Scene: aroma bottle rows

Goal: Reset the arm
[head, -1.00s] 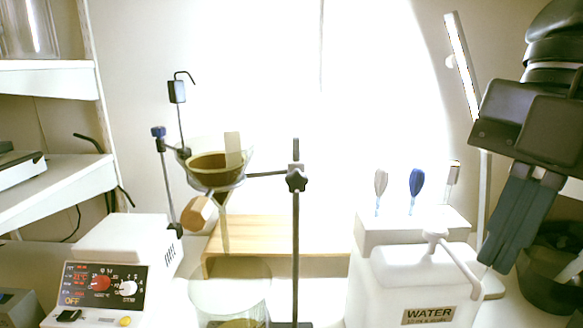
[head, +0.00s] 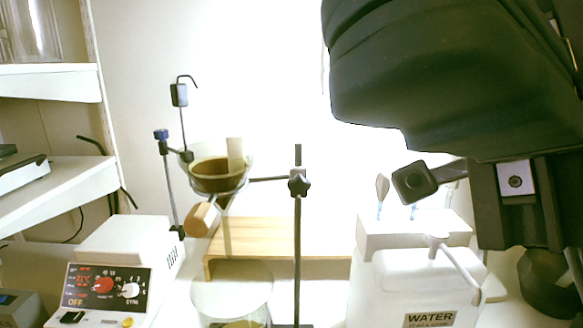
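My arm with my gripper (head: 518,210) fills the upper right of the head view, large and dark and close to the camera. A small dark camera-like block (head: 415,183) juts out to the left from it. My gripper's fingers cannot be made out clearly, so whether it is open or shut does not show. No held object is visible. My arm hangs in front of the right part of the bench and hides part of what stands there.
A white WATER container (head: 425,290) with a pump stands below left of my arm. A ring stand (head: 297,230) holds a glass funnel (head: 218,178) above a beaker (head: 232,295). A hotplate stirrer (head: 105,280) and shelves (head: 75,190) are at left. A dark pot (head: 548,290) is at right.

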